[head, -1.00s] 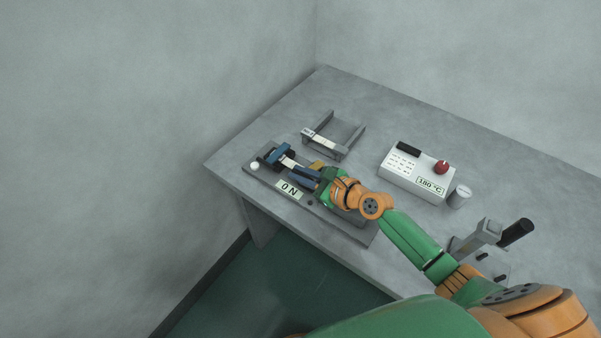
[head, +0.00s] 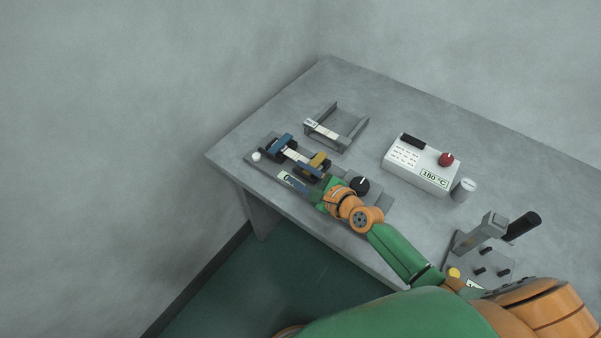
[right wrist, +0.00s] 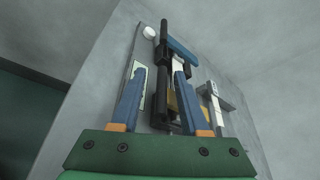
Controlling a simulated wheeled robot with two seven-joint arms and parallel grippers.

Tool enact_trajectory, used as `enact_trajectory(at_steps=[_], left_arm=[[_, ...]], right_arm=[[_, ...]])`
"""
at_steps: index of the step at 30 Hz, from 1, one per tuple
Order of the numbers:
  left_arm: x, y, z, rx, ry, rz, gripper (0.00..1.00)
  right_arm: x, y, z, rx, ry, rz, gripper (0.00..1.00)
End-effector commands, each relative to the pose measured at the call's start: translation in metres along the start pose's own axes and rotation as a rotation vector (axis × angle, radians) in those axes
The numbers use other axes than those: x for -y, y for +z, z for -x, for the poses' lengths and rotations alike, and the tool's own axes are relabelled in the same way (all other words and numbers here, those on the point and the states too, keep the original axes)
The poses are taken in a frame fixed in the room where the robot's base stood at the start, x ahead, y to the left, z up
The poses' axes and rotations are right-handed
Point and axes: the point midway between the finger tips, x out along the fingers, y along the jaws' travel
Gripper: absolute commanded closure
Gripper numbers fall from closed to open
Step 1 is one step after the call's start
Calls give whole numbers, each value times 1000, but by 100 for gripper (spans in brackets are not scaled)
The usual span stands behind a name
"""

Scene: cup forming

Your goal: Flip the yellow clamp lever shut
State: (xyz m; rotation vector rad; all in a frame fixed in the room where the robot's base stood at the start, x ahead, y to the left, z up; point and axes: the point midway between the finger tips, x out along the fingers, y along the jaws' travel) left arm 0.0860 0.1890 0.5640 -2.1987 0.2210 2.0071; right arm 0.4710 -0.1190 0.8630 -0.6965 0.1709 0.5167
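The yellow clamp lever (head: 318,161) is on a grey fixture at the table's left front, beside a blue clamp lever (head: 284,143). A white strip (head: 297,156) runs between them. In the right wrist view the yellow lever (right wrist: 173,104) is partly hidden behind a black bar and a finger; the blue lever (right wrist: 181,51) is beyond. My right gripper (head: 302,187) is low at the fixture's front side, beside the yellow lever and covering part of the label. In the right wrist view its blue fingers (right wrist: 160,76) are apart, with nothing clearly held. My left gripper is not in view.
A black knob (head: 359,185) sits on the fixture behind my wrist. A grey U-shaped frame (head: 343,120) stands behind. A white control box (head: 421,166) with a red knob, a metal cylinder (head: 464,190) and a black-handled press (head: 492,240) stand to the right. The back of the table is clear.

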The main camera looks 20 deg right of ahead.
Motion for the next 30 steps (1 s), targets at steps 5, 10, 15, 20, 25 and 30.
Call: enact_trajectory(at_steps=[5, 10, 15, 20, 25, 30], left_arm=[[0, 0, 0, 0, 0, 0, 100], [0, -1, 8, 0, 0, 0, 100], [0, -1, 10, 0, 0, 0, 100], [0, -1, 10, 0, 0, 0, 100], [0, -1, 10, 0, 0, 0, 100], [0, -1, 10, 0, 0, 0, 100]], right_arm=[[0, 1, 1, 1, -1, 0, 55], [1, 1, 29, -2, 2, 0, 55], [0, -1, 61, -2, 2, -1, 55], [0, -1, 70, 0, 1, -1, 55], [1, -1, 70, 0, 0, -1, 55], [1, -1, 70, 0, 0, -1, 55]])
